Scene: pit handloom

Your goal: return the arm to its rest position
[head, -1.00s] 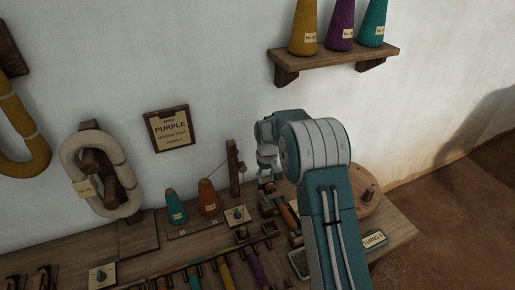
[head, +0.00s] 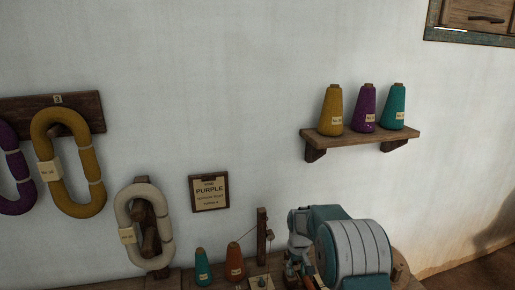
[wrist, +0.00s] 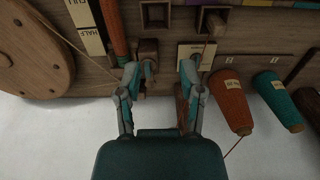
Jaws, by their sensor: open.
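My arm (head: 352,252) fills the lower right of the head view, folded so that its thick grey and teal joint faces the camera. My gripper (wrist: 160,75) shows clearly in the wrist view, with its two fingers apart and nothing between them. It points at the wooden bench top, with a small wooden post (wrist: 148,58) near its left finger. In the head view the fingers are mostly hidden behind the arm.
An orange cone (wrist: 230,103) and a teal cone (wrist: 288,98) stand right of the fingers. A wooden wheel (wrist: 32,50) lies left.

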